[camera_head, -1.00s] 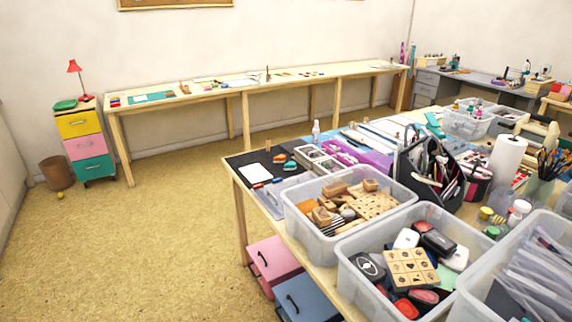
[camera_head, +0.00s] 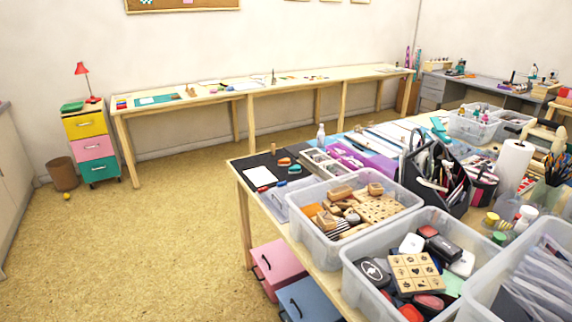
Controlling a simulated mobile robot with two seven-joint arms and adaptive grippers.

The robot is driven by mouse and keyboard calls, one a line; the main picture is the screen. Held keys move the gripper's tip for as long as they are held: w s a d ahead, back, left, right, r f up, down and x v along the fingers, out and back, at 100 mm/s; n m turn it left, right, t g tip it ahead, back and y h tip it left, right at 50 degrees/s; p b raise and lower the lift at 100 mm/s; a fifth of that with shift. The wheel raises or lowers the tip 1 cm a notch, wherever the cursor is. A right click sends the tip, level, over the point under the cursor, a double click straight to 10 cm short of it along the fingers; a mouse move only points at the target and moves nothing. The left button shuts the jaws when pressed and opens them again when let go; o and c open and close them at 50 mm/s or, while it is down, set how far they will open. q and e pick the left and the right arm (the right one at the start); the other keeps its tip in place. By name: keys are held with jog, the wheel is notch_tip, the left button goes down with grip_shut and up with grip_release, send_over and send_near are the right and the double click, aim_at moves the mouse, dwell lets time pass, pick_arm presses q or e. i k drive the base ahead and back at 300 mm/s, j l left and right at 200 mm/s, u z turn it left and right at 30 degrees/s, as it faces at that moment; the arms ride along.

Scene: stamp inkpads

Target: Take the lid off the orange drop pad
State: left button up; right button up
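Neither of my grippers is in view.
Clear bins of wooden stamps (camera_head: 335,240) and of inkpads (camera_head: 352,295) fill the table's near side. A white bottle (camera_head: 321,137) stands behind the pads. Pink (camera_head: 278,268) and blue (camera_head: 308,299) drawer boxes sit under the table. The floor at left is open.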

aim_at(286, 160)
jog(key=i+j+u, duration=0.15)
jog(key=u, duration=0.85)
jog(key=i, duration=3.25)
jog(key=i+z, duration=0.15)
jog(key=i, duration=0.3)
jog(key=i+j+z, duration=0.15)
jog(key=i, duration=0.35)
jog(key=i+j+z, duration=0.15)
jog(key=i, duration=0.3)
jog(key=z, duration=1.95)
